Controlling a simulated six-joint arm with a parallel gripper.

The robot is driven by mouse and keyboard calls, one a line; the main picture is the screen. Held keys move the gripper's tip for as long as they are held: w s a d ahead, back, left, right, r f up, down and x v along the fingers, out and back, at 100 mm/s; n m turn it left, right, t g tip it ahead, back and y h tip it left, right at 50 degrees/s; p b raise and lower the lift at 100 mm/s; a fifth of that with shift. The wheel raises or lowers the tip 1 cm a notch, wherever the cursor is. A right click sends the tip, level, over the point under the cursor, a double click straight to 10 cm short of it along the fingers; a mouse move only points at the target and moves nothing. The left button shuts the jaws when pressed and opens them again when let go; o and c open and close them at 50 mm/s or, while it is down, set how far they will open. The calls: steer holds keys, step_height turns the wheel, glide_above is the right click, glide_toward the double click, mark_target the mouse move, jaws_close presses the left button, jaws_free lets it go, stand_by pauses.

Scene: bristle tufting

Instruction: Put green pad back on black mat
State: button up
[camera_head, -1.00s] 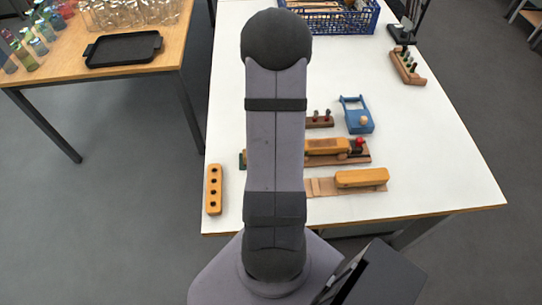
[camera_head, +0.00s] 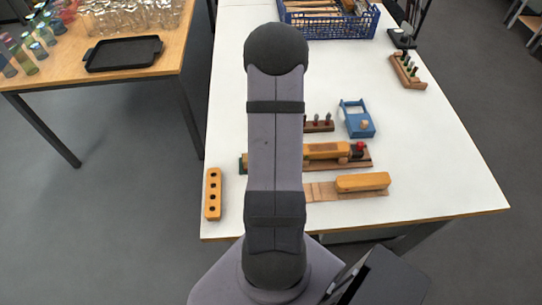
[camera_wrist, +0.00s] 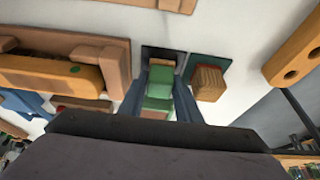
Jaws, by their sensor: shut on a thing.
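The green pad (camera_wrist: 161,76) is between the fingers of my gripper (camera_wrist: 160,90) in the wrist view. My gripper is shut on it. The black mat (camera_wrist: 163,53) lies on the white table just beyond the pad, and its near part is hidden by the pad and fingers. I cannot tell whether the pad touches the mat. In the head view my own arm hides the pad, the black mat and my gripper.
A dark green mat (camera_wrist: 222,62) with a wooden block (camera_wrist: 208,82) lies right of the black mat. A wooden tray with a yellow-orange tool (camera_wrist: 50,72) lies left. A yellow holed block (camera_head: 213,194) stands near the table's left edge. Right of the tools, the white table (camera_head: 430,150) is clear.

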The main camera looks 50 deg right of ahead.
steer(key=o, duration=0.9)
steer(key=shift+f, duration=0.15)
steer(key=shift+r, duration=0.45)
steer(key=p+v, duration=0.5)
steer(key=v, duration=0.6)
steer(key=shift+s+a+r, duration=0.15)
steer(key=shift+a+r, duration=0.05)
